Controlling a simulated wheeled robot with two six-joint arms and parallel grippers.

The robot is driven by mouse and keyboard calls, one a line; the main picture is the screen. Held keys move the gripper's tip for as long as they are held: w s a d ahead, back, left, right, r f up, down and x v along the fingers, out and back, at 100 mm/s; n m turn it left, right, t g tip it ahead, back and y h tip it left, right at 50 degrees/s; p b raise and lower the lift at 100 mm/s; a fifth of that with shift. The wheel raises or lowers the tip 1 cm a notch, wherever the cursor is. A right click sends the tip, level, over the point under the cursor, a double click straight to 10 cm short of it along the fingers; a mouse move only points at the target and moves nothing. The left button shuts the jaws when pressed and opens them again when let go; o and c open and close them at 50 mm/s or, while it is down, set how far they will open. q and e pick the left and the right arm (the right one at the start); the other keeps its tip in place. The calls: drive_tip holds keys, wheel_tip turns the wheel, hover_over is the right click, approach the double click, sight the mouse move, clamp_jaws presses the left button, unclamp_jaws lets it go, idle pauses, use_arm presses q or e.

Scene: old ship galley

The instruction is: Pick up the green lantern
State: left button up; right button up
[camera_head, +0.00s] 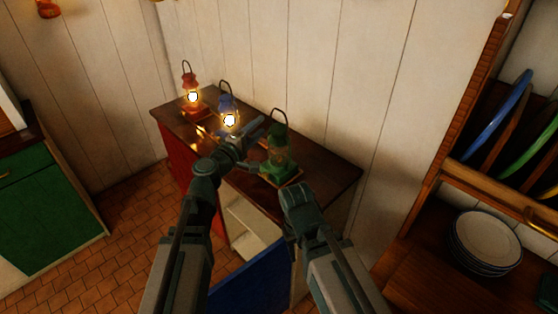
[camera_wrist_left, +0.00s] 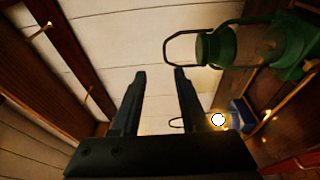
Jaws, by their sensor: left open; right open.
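The green lantern (camera_head: 279,158) stands unlit near the right end of the dark cabinet top, its wire handle up. In the left wrist view the green lantern (camera_wrist_left: 262,45) lies at upper right, partly cut off, its handle loop near the right fingertip. My left gripper (camera_head: 258,143) is open and empty, just left of the lantern; its fingers (camera_wrist_left: 160,74) have nothing between them. Whether it touches the lantern cannot be told. My right gripper (camera_head: 299,200) is in front of the cabinet, below the lantern, its fingers hardly visible.
A lit blue lantern (camera_head: 228,115) and a lit red lantern (camera_head: 191,96) stand further left on the cabinet (camera_head: 330,179). A blue door (camera_head: 254,283) hangs open below. A wooden rack with plates (camera_head: 486,240) is at right. The white plank wall stands behind.

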sight(279, 110)
use_arm(q)
drive_tip(key=x, duration=0.8)
drive_tip(key=f+x, duration=0.1)
drive_tip(key=x, duration=0.3)
drive_tip(key=shift+w+a+b, duration=0.1)
drive_tip(key=shift+w+b, duration=0.05)
drive_tip(key=shift+b, duration=0.25)
drive_tip(key=shift+w+d+r, duration=0.1)
drive_tip(key=shift+w+d, duration=0.2)
drive_tip(key=shift+w, duration=0.05)
drive_tip(key=shift+s, duration=0.1)
clamp_jaws()
idle(0.5)
